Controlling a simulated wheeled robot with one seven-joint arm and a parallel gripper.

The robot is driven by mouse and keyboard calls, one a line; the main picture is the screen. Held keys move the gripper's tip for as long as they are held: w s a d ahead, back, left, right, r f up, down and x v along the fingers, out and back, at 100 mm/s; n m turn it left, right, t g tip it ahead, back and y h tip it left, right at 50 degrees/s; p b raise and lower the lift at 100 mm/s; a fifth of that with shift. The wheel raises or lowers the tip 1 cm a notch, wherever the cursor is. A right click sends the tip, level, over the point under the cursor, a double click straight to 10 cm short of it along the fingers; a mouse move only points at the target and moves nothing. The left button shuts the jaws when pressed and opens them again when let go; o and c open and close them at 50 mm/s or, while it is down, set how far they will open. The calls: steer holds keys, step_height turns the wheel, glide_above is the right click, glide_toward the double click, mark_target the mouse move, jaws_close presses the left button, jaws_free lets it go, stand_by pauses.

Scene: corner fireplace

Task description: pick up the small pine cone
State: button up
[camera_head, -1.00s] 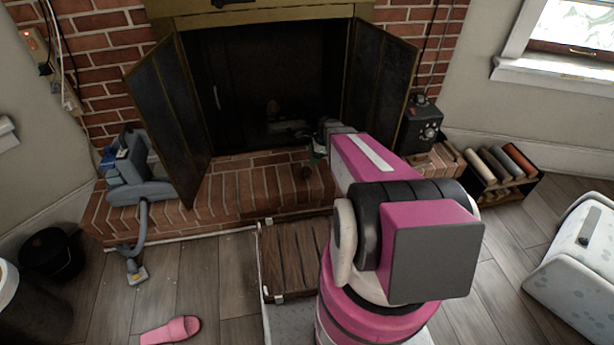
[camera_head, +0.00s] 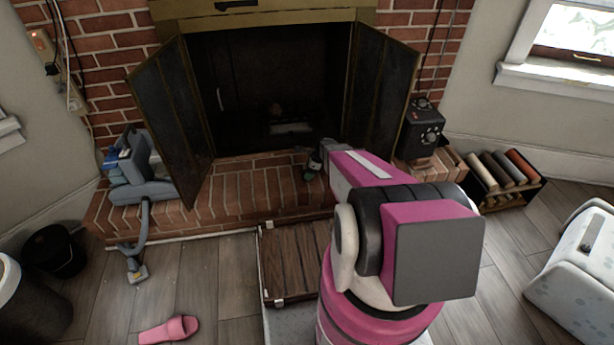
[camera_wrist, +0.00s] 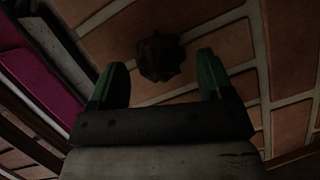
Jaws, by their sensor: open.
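The small pine cone (camera_wrist: 160,57) is a dark, knobbly lump on the brick hearth in the wrist view. It shows just ahead of my gripper, in line with the gap between the green fingertips. My gripper (camera_wrist: 161,66) is open, with nothing held between its fingers. In the head view my gripper (camera_head: 313,166) is low over the hearth's front part, and the cone cannot be made out clearly beside it. Whether the fingers touch the cone or brick cannot be told.
The brick hearth (camera_head: 245,190) fronts a dark open fireplace. Its left door (camera_head: 170,110) and right door (camera_head: 380,95) stand open. A blue-grey vacuum-like appliance (camera_head: 140,185) is at left, a black box (camera_head: 422,130) at right. A wooden slatted piece (camera_head: 290,255) lies before the hearth.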

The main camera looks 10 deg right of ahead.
steer(key=x, duration=0.3)
steer(key=shift+f, duration=0.1)
steer(key=c, duration=1)
